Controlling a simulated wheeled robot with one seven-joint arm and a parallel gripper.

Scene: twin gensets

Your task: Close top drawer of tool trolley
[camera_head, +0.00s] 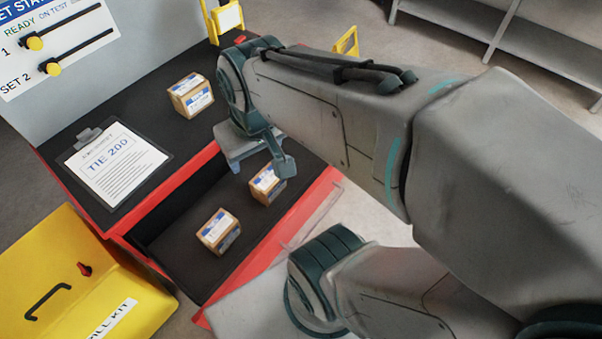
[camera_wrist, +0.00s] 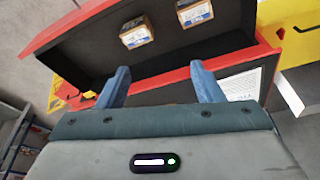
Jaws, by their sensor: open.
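The tool trolley (camera_head: 185,172) is red with a black top, in the middle left of the head view. Its top drawer (camera_head: 180,255) is pulled out, with a dark inside and a red front (camera_head: 280,238). Two small boxes lie in it, a nearer box (camera_head: 218,231) and a farther box (camera_head: 267,184). The drawer also shows in the wrist view (camera_wrist: 85,60), beyond the fingers. My gripper (camera_wrist: 161,76) is open and empty, its two blue fingers apart near the trolley's red edge. In the head view my wrist partly hides the drawer's far end; contact cannot be told.
On the trolley top lie a clipboard (camera_head: 115,165) and a box (camera_head: 190,95). A yellow kit case (camera_head: 75,285) stands at the lower left, close to the drawer's near end. A grey shelf (camera_head: 510,40) is at the back right. Bare floor shows beyond the trolley.

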